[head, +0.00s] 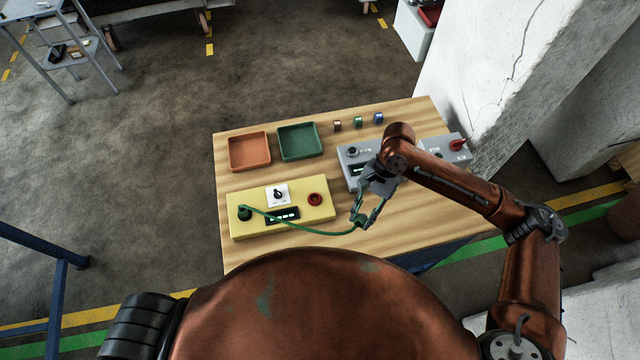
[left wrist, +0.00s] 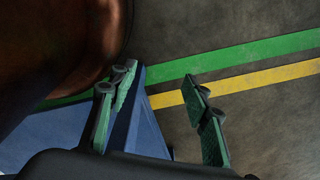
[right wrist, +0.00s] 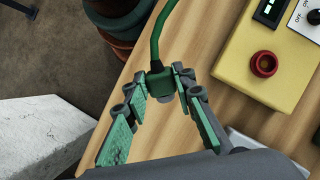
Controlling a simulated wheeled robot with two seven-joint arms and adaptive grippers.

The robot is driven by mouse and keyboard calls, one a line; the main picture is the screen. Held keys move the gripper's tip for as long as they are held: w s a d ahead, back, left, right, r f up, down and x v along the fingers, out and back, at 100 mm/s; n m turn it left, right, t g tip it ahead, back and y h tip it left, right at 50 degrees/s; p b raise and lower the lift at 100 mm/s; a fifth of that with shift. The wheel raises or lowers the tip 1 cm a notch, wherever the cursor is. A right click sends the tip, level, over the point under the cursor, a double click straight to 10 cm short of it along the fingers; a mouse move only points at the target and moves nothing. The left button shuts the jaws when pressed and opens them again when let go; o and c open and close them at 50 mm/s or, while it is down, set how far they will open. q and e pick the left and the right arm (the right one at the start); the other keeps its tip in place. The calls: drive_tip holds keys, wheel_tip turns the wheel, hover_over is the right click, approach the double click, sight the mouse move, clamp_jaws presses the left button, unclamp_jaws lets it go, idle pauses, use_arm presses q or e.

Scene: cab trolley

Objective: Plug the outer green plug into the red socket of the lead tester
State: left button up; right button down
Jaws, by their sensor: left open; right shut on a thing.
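The yellow lead tester (head: 288,228) lies on the wooden table, with a white switch, a dark display and a round red socket (head: 315,199). The red socket also shows in the right wrist view (right wrist: 264,64), with nothing in it. One end of the green lead (head: 310,233) is at a dark green plug (head: 245,212) on the tester's left side. My right gripper (head: 363,224) is shut on the outer green plug (right wrist: 160,80), right of the tester and apart from the socket. My left gripper (left wrist: 162,80) is open and empty; the head view does not show it.
An orange tray (head: 249,168) and a green tray (head: 300,157) stand behind the tester. A grey box (head: 352,152) and one with a red handle (head: 458,145) stand right, partly behind my arm.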

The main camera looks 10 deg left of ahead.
drive_tip(key=a+m+g+y, duration=0.1)
drive_tip(key=a+m+y, duration=0.3)
drive_tip(key=a, duration=0.2)
use_arm(q)
wheel_tip(320, 180, up, 4)
drive_tip(key=w+p, duration=0.2)
drive_tip(key=p, duration=0.2)
use_arm(e)
drive_tip(key=m+t+y, duration=1)
drive_tip(key=m+t, duration=0.3)
hover_over(321, 201)
use_arm(q)
drive_tip(key=shift+s+d+f+b, duration=0.1)
drive_tip(key=shift+s+f+b, duration=0.1)
drive_tip(key=shift+f+b, duration=0.6)
drive_tip(key=shift+s+f+b, duration=0.15)
drive_tip(key=shift+f+b, duration=0.6)
drive_tip(key=shift+b, duration=0.15)
drive_tip(key=shift+s+d+f+b, duration=0.1)
drive_tip(key=shift+s+f+b, duration=0.1)
drive_tip(key=shift+f+b, duration=0.6)
use_arm(e)
drive_tip(key=shift+f, duration=2.4)
use_arm(q)
drive_tip(key=shift+a+r+p, duration=0.1)
drive_tip(key=shift+r+p, duration=0.25)
drive_tip(key=shift+r, duration=0.1)
drive_tip(key=shift+f+b, duration=0.8)
use_arm(e)
drive_tip(key=shift+f, duration=0.95)
